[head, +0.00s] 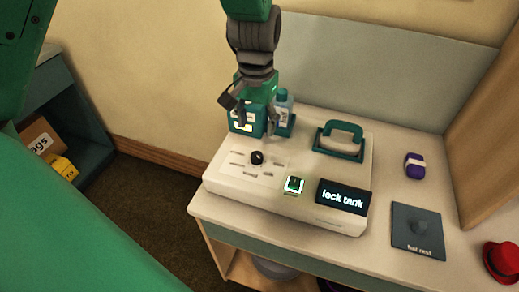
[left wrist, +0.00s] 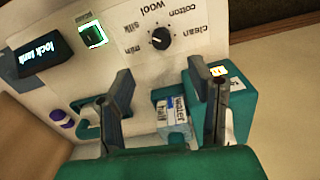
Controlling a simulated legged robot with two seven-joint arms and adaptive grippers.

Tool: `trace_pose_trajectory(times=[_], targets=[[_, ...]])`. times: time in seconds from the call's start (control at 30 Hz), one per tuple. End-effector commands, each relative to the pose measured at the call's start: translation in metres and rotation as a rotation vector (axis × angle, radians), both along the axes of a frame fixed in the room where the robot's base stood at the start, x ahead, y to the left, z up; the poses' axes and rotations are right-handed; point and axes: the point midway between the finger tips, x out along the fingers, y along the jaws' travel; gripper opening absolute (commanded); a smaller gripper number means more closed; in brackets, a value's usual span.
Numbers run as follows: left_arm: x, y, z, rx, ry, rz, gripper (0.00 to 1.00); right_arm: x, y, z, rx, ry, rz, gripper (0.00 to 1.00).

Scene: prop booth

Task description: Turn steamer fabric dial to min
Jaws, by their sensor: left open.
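The steamer base (head: 225,185) is a long pale unit on the table. Its black fabric dial (head: 257,157) shows near its left end. In the left wrist view the dial (left wrist: 162,38) is ringed by the labels min, silk, wool, cotton and clean, seen upside down. A light mark on the dial seems to face the cotton and clean side, but is too small to be sure. My left gripper (head: 250,108) is open and empty, behind and above the dial in the head view. In the wrist view its fingers (left wrist: 163,92) are apart, not touching the dial.
A display (head: 343,197) reads "lock tank", beside a lit green switch (head: 293,185). A water tank (head: 284,112) and a teal block stand near my gripper.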

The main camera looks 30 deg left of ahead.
Motion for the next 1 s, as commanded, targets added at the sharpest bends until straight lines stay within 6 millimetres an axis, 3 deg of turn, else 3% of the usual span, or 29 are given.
trace_pose_trajectory(times=[0.2, 0.5, 0.93, 0.97, 1.0], targets=[[0.000, 0.000, -0.052, -0.001, 0.007, 0.000, 0.48, 0.001, 0.000, -0.005, 0.000, -0.001, 0.000, 0.40], [0.000, 0.000, -0.098, 0.000, 0.002, 0.001, 0.48, 0.001, 0.000, -0.008, 0.000, -0.002, 0.000, 0.40], [0.000, 0.000, -0.108, 0.000, 0.000, 0.000, 0.48, 0.001, 0.000, -0.008, 0.000, -0.002, 0.000, 0.40], [0.000, 0.000, -0.108, 0.000, 0.000, 0.000, 0.41, 0.001, 0.000, -0.008, 0.000, -0.002, 0.000, 0.40], [0.000, 0.000, -0.108, 0.000, 0.000, 0.000, 0.27, 0.001, 0.000, -0.008, 0.000, -0.002, 0.000, 0.40]])
